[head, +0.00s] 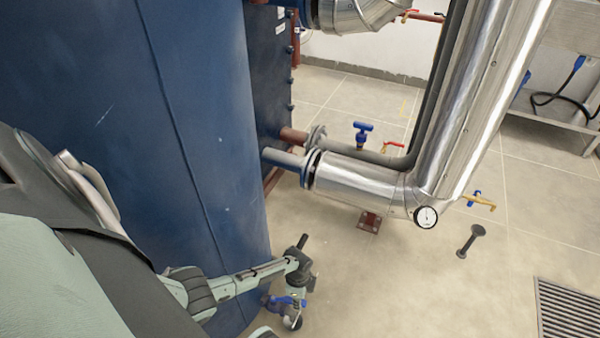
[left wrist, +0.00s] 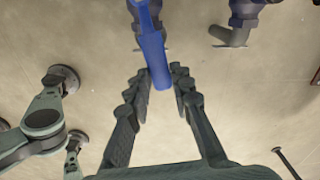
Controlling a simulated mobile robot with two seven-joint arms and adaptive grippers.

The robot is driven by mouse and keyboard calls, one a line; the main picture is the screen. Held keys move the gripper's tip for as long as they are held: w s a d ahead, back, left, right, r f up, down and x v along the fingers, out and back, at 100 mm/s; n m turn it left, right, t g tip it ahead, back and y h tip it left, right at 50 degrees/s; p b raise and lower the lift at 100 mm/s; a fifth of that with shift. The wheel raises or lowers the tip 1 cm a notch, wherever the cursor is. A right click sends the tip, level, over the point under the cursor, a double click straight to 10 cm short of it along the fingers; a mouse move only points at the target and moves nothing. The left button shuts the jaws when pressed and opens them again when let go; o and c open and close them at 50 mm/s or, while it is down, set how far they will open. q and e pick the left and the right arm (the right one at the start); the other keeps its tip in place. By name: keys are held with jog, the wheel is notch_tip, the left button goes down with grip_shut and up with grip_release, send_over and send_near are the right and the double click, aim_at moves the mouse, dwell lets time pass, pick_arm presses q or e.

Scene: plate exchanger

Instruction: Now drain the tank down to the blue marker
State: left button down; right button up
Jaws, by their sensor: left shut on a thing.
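The large blue tank (head: 205,120) fills the left of the head view. My left gripper (head: 293,300) is low beside its base, pointing down at a small valve with a blue handle (head: 281,301). In the left wrist view the blue handle (left wrist: 153,55) runs down from the top edge, and its end lies between the fingers of my left gripper (left wrist: 157,85), which is shut on it. A grey outlet elbow (left wrist: 236,38) shows to the right of the handle. No blue marker can be made out. My right gripper is out of view.
A silver insulated pipe (head: 360,183) with a dial gauge (head: 426,217) stands right of the tank. A blue T-handle valve (head: 362,134) and a yellow tap (head: 480,202) are nearby. A floor grate (head: 568,310) lies at lower right. The floor between is mostly clear.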

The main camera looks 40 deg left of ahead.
pick_arm(q)
jog(key=shift+s+a+f+m, duration=0.25)
jog(key=shift+s+m, duration=0.25)
jog(key=shift+s, duration=0.15)
jog(key=shift+s+a+f+m, duration=0.1)
jog(key=shift+s+a+m, duration=0.15)
jog(key=shift+s+m, duration=0.35)
jog(key=shift+s, duration=0.1)
jog(key=c, duration=1.3)
grip_release()
jog(key=shift+d, duration=0.1)
jog(key=shift+c, duration=0.2)
jog(key=shift+w+d+r, duration=0.2)
jog(key=shift+w, duration=0.15)
notch_tip(320, 180, up, 12)
jog(key=shift+s+f, duration=0.1)
jog(key=shift+f, duration=0.05)
